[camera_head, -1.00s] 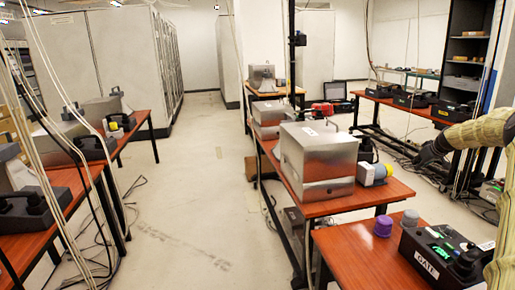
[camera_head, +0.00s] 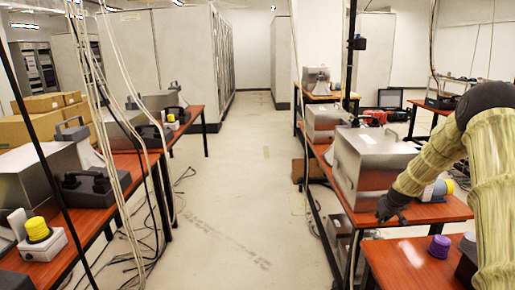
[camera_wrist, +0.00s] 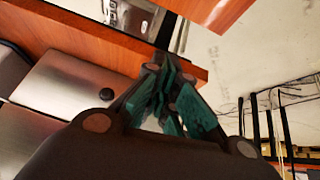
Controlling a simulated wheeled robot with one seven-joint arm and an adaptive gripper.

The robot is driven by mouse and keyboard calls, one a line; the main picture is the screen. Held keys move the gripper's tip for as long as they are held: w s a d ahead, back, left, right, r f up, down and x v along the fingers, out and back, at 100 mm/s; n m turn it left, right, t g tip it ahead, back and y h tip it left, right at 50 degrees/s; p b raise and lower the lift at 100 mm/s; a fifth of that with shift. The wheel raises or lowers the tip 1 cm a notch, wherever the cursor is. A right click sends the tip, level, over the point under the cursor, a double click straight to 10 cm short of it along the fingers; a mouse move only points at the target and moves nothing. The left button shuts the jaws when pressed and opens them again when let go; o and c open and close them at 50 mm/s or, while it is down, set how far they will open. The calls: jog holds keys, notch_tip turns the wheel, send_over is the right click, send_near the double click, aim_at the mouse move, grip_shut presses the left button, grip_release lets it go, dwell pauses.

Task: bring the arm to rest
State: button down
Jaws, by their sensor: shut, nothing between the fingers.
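My arm, in a yellowish ribbed sleeve, comes in from the right in the head view. It bends at a dark joint and reaches down and left. My gripper (camera_head: 388,212) is at its lower end, by the front corner of the middle table (camera_head: 440,211) and the large metal box (camera_head: 365,160). I cannot tell from this view how far it is from them. In the wrist view the gripper's teal-padded fingers (camera_wrist: 166,92) are together with nothing held between them. A table edge and metal surfaces lie beyond them.
A nearer table (camera_head: 400,262) carries a purple knob (camera_head: 439,247). A red object (camera_head: 376,117) lies on the table behind the metal box. Left tables hold dark devices and a yellow-topped one (camera_head: 37,230). Hanging cables (camera_head: 100,150) cross the left side. The aisle floor (camera_head: 245,190) is clear.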

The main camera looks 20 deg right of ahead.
jog(key=s+a+f+g, duration=0.1)
jog(key=a+f, duration=0.4)
jog(key=a, duration=0.4)
jog(key=s+a+f, duration=0.1)
jog(key=a+f, duration=0.4)
jog(key=a, duration=0.3)
jog(key=s+a+f+n+g+y, duration=0.1)
jog(key=s+a+f, duration=0.5)
jog(key=a, duration=0.3)
jog(key=s+a+f+g, duration=0.1)
jog(key=s+a+f, duration=0.45)
jog(key=a, duration=0.25)
jog(key=s+a+f+g, duration=0.1)
jog(key=s+a, duration=0.6)
jog(key=s, duration=0.4)
jog(key=s+a+f+g+y, duration=0.1)
jog(key=s+a, duration=0.7)
jog(key=s, duration=0.3)
jog(key=s+a+f+n, duration=0.1)
jog(key=s+a, duration=0.7)
jog(key=s, duration=0.3)
jog(key=shift+s+f+g+y+p, duration=0.2)
jog(key=shift+f+g+y+p, duration=0.1)
jog(key=shift+g+p, duration=0.1)
